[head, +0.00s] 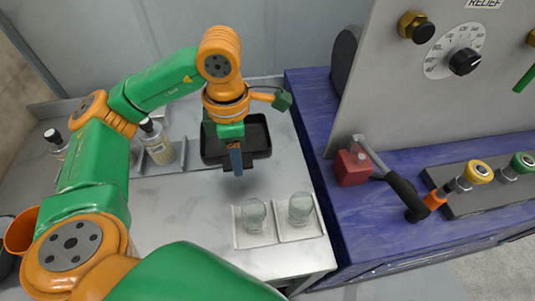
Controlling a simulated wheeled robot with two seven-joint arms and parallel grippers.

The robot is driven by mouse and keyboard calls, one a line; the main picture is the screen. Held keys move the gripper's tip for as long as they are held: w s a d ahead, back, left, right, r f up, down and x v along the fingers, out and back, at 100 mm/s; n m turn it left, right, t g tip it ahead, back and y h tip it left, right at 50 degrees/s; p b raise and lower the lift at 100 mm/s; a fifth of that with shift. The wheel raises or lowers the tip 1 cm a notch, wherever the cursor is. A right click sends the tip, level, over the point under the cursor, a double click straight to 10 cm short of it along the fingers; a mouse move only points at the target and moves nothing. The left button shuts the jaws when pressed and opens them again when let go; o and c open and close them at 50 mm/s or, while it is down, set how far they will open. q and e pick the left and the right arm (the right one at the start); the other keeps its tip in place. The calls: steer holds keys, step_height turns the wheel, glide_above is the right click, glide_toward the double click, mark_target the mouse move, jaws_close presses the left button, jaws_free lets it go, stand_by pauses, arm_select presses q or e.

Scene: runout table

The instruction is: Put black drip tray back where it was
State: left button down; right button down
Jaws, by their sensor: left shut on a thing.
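The black drip tray (261,134) is a dark shallow rectangular tray at the back of the grey table, below and behind my left gripper. My left gripper (236,160) points down at the tray's front side and is shut on it. The wrist hides part of the tray's left and middle. I cannot tell whether the tray rests on the table or hangs a little above it. My right gripper does not show.
Two glass jars (254,214) and (300,207) stand on white trays at the table's front right. Labelled bottles (157,143) stand at the left. A blue bench (350,225) with a red-based lever (353,166) and gauge panel adjoins on the right. The middle tabletop is clear.

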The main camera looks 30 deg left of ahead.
mark_target(268, 145)
arm_select(q)
steer(key=w+d+f, duration=0.1)
steer(key=w+f, duration=0.3)
steer(key=w, duration=0.1)
steer(key=w+d+f+p, duration=0.1)
steer(key=w+f, duration=0.2)
steer(key=shift+w+d, duration=0.2)
steer(key=shift+d, duration=0.1)
step_height(268, 145, down, 4)
steer(key=shift+w+r+p, duration=0.15)
steer(key=shift+r+p, duration=0.1)
steer(key=shift+p, duration=0.6)
steer(key=shift+f, duration=0.15)
steer(key=shift+c, duration=1.8)
jaws_free()
steer(key=shift+f, duration=0.1)
